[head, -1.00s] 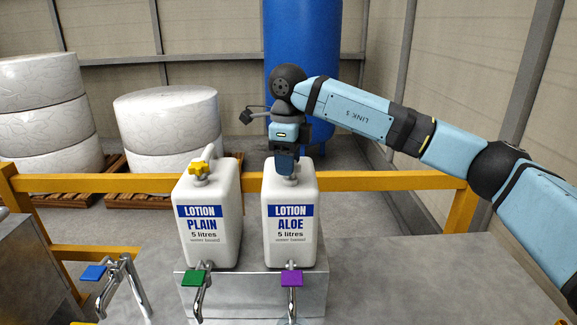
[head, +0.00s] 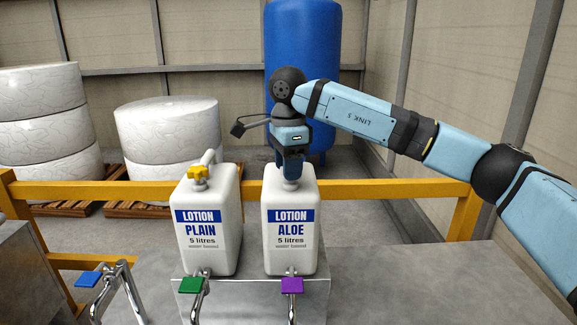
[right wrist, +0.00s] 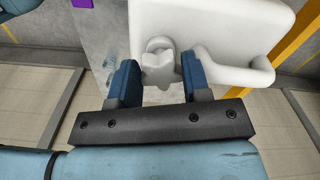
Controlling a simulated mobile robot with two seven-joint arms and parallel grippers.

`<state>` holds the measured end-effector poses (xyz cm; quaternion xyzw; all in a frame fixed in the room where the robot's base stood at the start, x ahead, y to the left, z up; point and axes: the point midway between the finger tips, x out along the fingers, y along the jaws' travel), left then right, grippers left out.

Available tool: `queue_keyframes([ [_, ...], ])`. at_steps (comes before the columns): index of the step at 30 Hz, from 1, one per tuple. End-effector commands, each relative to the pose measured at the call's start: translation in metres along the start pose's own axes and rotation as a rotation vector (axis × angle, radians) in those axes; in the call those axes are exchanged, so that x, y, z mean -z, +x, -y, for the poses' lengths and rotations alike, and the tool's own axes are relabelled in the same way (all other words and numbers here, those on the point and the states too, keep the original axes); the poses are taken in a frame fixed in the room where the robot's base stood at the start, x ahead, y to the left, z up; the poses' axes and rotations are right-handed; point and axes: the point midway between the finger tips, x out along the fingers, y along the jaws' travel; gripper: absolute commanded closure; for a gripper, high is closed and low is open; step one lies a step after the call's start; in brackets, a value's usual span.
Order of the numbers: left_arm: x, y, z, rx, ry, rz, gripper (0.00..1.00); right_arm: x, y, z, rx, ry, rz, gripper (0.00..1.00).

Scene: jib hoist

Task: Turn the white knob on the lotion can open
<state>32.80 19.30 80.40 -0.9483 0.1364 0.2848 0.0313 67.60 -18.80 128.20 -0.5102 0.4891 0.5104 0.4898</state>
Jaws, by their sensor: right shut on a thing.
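Two white lotion cans stand side by side. The PLAIN can (head: 212,255) on the left has a yellow knob (head: 198,172) on its top. The ALOE can (head: 290,258) on the right has the white knob, which my gripper mostly hides in the head view. In the right wrist view the white star-shaped knob (right wrist: 161,69) lies between the two blue fingers on top of the white can (right wrist: 215,25). My right gripper (right wrist: 161,82) is shut on this knob from above; it also shows in the head view (head: 291,176). My left gripper is not in view.
Both cans stand on a grey metal block (head: 255,292). A yellow rail (head: 370,186) runs behind the cans. A blue tank (head: 305,50) stands further back. The table at right is clear.

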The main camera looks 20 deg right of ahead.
Motion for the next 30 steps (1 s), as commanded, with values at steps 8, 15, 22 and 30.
queue_keyframes([
  [8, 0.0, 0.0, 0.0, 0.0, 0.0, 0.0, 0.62, -0.001, 0.0, 0.0, 0.0, -0.011, 0.001, 0.8],
  [15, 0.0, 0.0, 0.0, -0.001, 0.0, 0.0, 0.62, -0.001, 0.001, 0.0, -0.001, -0.01, 0.0, 0.4],
  [22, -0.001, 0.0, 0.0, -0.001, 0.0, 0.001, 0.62, -0.001, 0.0, 0.0, -0.001, -0.009, 0.0, 0.31],
  [30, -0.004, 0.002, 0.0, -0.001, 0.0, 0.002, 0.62, -0.001, -0.017, 0.0, 0.003, -0.008, 0.0, 0.31],
])
